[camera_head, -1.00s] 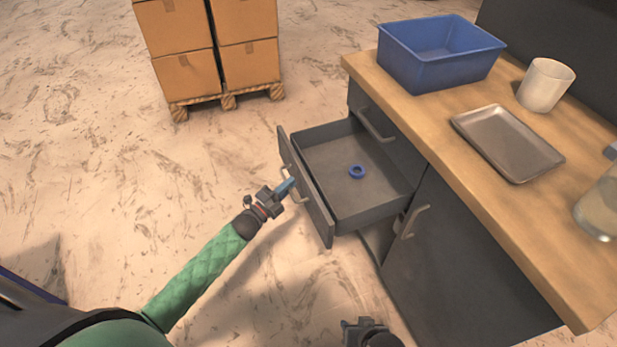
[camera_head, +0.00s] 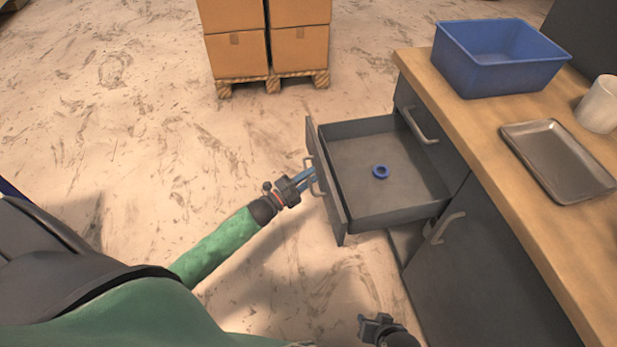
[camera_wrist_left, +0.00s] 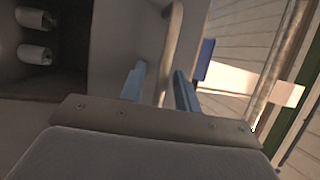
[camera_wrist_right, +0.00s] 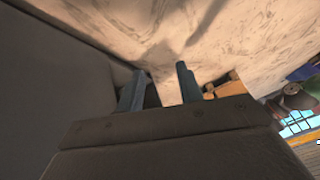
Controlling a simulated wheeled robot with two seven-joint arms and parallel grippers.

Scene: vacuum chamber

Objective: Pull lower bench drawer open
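The lower bench drawer (camera_head: 395,215), a dark grey box, stands well out from the bench, with a blue ring (camera_head: 380,172) lying inside. Its front has a pale bar handle (camera_head: 317,178). My left gripper (camera_head: 307,179) is at this handle. In the left wrist view the handle (camera_wrist_left: 172,50) lies between the two blue fingers of my left gripper (camera_wrist_left: 160,88), which stand apart with visible gaps. My right gripper (camera_head: 375,326) is low in the head view, clear of the drawer. In the right wrist view its fingers (camera_wrist_right: 158,88) are apart and empty.
The upper drawer (camera_head: 436,148) is shut above the open one. A cabinet door (camera_head: 485,270) is on the right. The wooden bench top (camera_head: 475,125) holds a blue bin (camera_head: 500,65), a metal tray (camera_head: 560,165) and a white cup (camera_head: 598,105). Boxes on a pallet (camera_head: 272,86) stand behind; floor on the left is clear.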

